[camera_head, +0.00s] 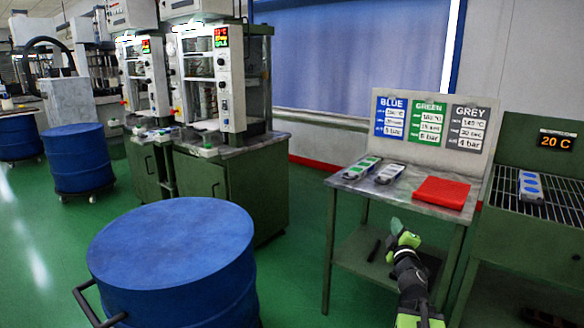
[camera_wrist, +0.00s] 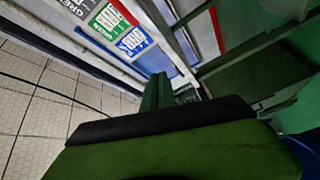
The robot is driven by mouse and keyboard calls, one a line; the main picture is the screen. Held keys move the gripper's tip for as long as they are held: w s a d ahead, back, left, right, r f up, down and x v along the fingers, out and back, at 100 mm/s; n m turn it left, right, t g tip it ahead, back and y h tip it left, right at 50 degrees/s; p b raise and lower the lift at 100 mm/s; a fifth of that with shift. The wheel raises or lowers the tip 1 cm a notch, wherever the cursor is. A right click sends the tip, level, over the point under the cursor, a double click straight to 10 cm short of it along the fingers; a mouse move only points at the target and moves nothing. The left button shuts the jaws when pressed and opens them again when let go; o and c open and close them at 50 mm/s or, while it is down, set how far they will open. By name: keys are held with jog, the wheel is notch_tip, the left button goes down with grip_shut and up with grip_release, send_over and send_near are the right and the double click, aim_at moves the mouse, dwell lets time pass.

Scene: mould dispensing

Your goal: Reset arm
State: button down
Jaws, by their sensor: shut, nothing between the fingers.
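My gripper (camera_head: 397,228) shows in the head view at the lower right, on my green and black arm, in front of the small work table (camera_head: 405,191). It is shut with nothing in it. In the wrist view a dark and green part of my own gripper fills the bottom. On the table lie two grey moulds, one (camera_head: 361,168) with green marks and one (camera_head: 389,173) beside it, and a red cloth (camera_head: 442,193). My gripper touches none of them in the head view.
A large blue drum (camera_head: 170,250) with a handle stands at front left. Press machines on green cabinets (camera_head: 230,185) stand behind it. At right, a grey mould with blue ovals (camera_head: 530,186) lies on a wire rack (camera_head: 555,195). Blue, green and grey signs (camera_head: 428,122) stand behind the table.

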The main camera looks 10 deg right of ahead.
jog(key=w+a+f+m+g, duration=0.2)
jog(key=a+f, duration=0.1)
jog(key=a, duration=0.4)
jog(key=w+a+f+m+g, duration=0.1)
jog(key=w+a+f+m, duration=0.15)
jog(key=a, duration=0.45)
jog(key=s+a+f+m+g+y, duration=0.25)
jog(key=a+f+g, duration=0.25)
jog(key=a+f, duration=0.5)
jog(key=s+a+f+m+g+y, duration=0.1)
jog(key=s+a+f+g, duration=0.25)
jog(key=s, duration=0.25)
jog(key=s+a+f+m+g+y, duration=0.1)
jog(key=s+a+f+g+y, duration=0.15)
jog(key=s+f, duration=0.2)
jog(key=s+a+f+g+y, duration=0.1)
jog(key=s+a+f+g, duration=0.2)
jog(key=s, duration=0.3)
notch_tip(320, 180, up, 33)
jog(key=s+g+p, duration=0.1)
jog(key=p, duration=3.2)
jog(key=shift+s+a+r+m, duration=0.15)
jog(key=shift+s+a+m, duration=0.15)
jog(key=shift+s, duration=0.1)
